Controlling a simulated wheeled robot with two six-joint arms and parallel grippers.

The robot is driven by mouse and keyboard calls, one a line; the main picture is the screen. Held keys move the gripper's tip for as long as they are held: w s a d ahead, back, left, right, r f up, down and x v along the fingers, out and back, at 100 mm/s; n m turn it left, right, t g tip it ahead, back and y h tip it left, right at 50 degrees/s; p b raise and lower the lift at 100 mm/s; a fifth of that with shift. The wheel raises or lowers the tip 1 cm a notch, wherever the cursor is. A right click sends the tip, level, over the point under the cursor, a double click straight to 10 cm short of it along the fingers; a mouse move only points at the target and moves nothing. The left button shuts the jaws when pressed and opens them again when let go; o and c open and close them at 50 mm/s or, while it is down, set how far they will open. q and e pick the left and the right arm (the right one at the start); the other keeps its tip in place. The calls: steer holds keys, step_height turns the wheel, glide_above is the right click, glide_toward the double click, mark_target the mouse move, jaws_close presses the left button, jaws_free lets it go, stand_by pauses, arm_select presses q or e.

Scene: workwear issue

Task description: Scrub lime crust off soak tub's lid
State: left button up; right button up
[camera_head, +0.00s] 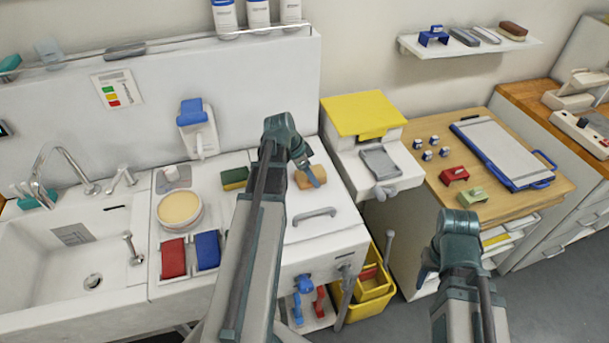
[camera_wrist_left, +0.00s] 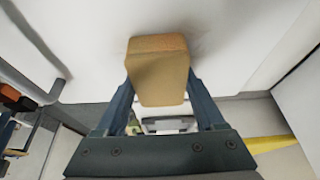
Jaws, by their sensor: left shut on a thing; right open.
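My left gripper (camera_head: 312,175) is shut on a tan sponge block (camera_head: 304,181). In the left wrist view the block (camera_wrist_left: 158,70) sits between the two fingers (camera_wrist_left: 158,100), against or just above a white surface. That surface (camera_head: 335,222) appears to be the soak tub's lid, white with a grey bar handle (camera_head: 314,216) in front of the sponge. My left arm covers its left side. I cannot make out lime crust. My right gripper (camera_head: 428,268) is open, low in front of the wooden-topped cabinet, away from the lid.
Left of my left arm are a green and yellow sponge (camera_head: 234,178), a round tub of cream paste (camera_head: 180,209), a red cloth (camera_head: 173,258) and a blue cloth (camera_head: 207,250). A sink (camera_head: 50,285) lies further left. A yellow-lidded box (camera_head: 363,113) stands right of the lid.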

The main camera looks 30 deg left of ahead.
mark_target(299, 188)
arm_select(q)
steer(key=shift+w+d, duration=0.7)
steer(key=shift+w, duration=0.2)
steer(key=shift+s+d+r, duration=0.1)
steer(key=shift+s+d, duration=0.6)
steer(key=shift+s, duration=0.05)
steer(key=shift+a, duration=0.1)
steer(key=shift+s+a, duration=1.15)
steer(key=shift+s, duration=0.25)
steer(key=shift+s+a, duration=0.1)
steer(key=shift+s, duration=0.05)
steer(key=shift+s+a, duration=1.25)
steer(key=shift+s, duration=0.15)
